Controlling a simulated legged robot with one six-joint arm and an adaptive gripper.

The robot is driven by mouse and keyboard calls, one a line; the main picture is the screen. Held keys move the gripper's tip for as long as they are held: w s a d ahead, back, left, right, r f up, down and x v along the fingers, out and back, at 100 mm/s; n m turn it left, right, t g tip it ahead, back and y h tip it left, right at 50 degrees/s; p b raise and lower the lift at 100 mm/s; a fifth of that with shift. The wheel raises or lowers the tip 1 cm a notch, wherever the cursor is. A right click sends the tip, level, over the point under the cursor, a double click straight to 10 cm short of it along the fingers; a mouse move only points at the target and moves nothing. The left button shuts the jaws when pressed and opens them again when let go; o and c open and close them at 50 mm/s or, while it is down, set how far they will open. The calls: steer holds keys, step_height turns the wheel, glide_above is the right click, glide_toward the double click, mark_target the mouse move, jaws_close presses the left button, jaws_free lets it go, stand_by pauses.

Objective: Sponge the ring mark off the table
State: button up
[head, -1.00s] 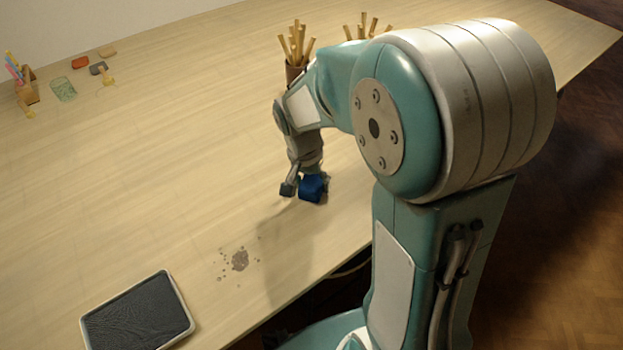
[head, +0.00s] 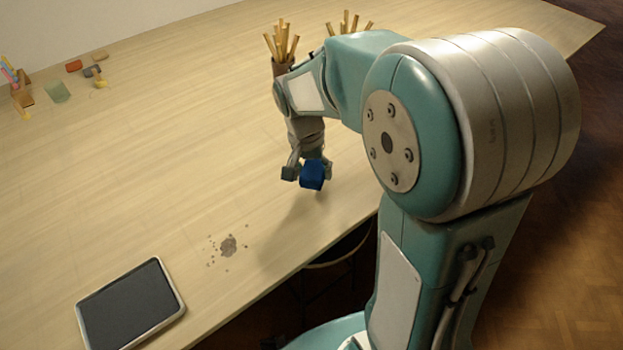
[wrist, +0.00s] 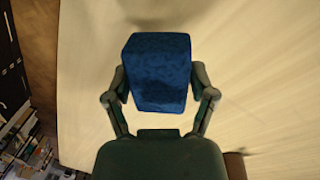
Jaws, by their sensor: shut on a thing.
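A blue sponge (head: 312,174) is held between the fingers of my gripper (head: 304,172), above the table near its front edge. In the wrist view the sponge (wrist: 158,72) sits between both fingers of my gripper (wrist: 160,85), which is shut on it. The mark (head: 228,246) is a grey-brown blotch with small spots around it, lying on the table (head: 150,160) to the lower left of my gripper. The sponge is apart from the mark. The mark does not show in the wrist view.
A dark tray with a pale rim (head: 130,306) lies at the table's front left. Pots of wooden tools (head: 282,68) stand at the back. Small blocks (head: 74,66), a green piece (head: 57,92) and a holder (head: 22,98) are at the far left. The middle is clear.

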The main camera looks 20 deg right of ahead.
steer(key=r, duration=0.3)
steer(key=shift+a+r, duration=0.1)
steer(key=shift+a, duration=0.3)
steer(key=shift+d+r, duration=0.2)
steer(key=shift+r, duration=0.2)
